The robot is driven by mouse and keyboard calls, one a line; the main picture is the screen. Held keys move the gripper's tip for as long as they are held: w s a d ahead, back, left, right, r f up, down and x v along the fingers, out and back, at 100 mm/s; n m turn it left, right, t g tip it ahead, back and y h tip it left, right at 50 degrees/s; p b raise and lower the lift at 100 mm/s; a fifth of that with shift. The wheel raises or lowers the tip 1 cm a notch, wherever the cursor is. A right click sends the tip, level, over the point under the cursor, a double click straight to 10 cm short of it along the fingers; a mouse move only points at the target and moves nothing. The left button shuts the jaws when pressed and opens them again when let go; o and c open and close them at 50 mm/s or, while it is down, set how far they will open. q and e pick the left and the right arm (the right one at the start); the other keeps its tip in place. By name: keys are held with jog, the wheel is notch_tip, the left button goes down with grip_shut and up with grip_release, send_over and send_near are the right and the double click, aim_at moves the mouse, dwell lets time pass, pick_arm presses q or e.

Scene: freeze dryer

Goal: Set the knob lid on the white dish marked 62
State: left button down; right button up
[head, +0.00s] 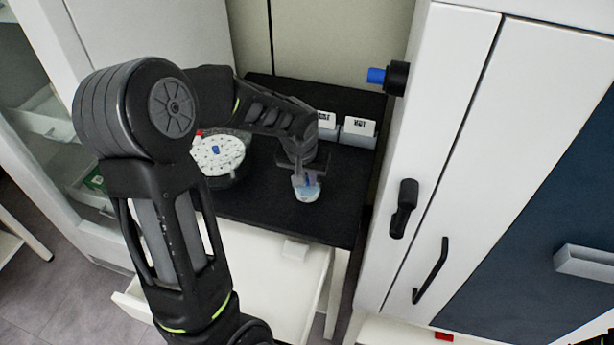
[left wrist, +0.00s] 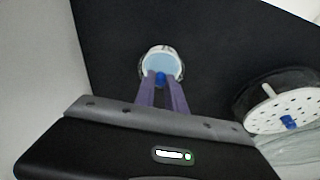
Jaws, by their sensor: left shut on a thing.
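My left gripper (head: 303,178) points down over the black table top and is shut on the blue knob (left wrist: 161,78) of a small lid. The lid's pale blue disc (left wrist: 160,64) lies within or just above the rim of a small white round dish (left wrist: 147,53). In the head view the dish (head: 307,194) shows directly under the fingertips. I cannot tell whether the lid touches the dish. No number can be read on the dish.
A round black device with a white perforated top (head: 218,156) and blue knob stands left of the gripper. Two white labelled cards or boxes (head: 358,131) stand behind, to the right. A white cabinet (head: 440,140) with black handles borders the table's right. An open white drawer (head: 265,270) is below.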

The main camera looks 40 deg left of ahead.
pick_arm(q)
jog(key=shift+f, duration=0.15)
dwell(0.5)
jog(key=c, duration=0.8)
grip_release()
jog(key=shift+c, duration=0.2)
jog(key=shift+r+p, duration=1.65)
jog(key=shift+r, duration=1.35)
